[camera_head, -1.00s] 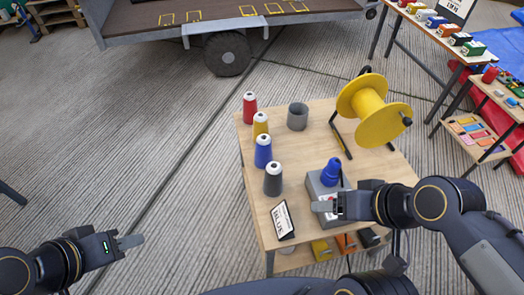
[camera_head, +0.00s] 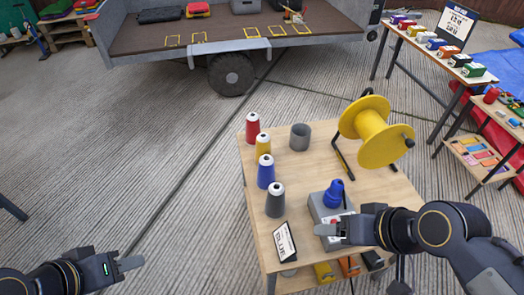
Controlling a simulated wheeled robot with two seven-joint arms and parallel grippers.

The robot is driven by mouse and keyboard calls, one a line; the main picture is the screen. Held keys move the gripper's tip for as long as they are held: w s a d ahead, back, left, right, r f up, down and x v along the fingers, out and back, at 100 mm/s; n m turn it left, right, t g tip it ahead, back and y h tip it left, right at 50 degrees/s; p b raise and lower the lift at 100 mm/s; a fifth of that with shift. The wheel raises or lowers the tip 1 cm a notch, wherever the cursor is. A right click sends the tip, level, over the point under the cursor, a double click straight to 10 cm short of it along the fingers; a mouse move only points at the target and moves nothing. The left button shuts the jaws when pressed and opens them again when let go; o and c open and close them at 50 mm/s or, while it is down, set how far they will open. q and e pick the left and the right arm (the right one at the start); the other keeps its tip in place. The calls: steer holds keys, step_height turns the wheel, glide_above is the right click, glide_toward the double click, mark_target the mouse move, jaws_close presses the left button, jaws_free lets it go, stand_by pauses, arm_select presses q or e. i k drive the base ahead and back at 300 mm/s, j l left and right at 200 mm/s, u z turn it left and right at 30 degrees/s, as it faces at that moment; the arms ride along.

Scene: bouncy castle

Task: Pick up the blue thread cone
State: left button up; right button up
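The blue thread cone (camera_head: 265,172) stands upright on the wooden table (camera_head: 300,178), third in a row. Behind it stand a yellow cone (camera_head: 263,146) and a red cone (camera_head: 253,127); a dark grey cone (camera_head: 275,201) is in front. My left gripper (camera_head: 130,264) is at the lower left over the floor, well away from the table, its finger gap unclear. My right gripper (camera_head: 330,231) is over the table's front right, by a grey box (camera_head: 322,207) with a blue knob-like top (camera_head: 334,193). Its fingers look close together, but what is between them cannot be made out.
A yellow spool (camera_head: 372,132) on a black stand and a grey cup (camera_head: 300,137) are at the table's back. A small sign (camera_head: 285,241) stands at the front edge. A trailer (camera_head: 225,45) is behind. Open floor lies left of the table.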

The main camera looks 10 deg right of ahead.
mark_target(266, 175)
steer(key=z, duration=3.95)
steer(key=u, duration=3.5)
steer(key=j+u, duration=0.15)
steer(key=j, duration=0.15)
steer(key=i+j+u, duration=0.1)
steer(key=i+j, duration=0.2)
steer(key=j, duration=0.15)
steer(key=i+j+u, duration=0.1)
steer(key=i+j, duration=0.25)
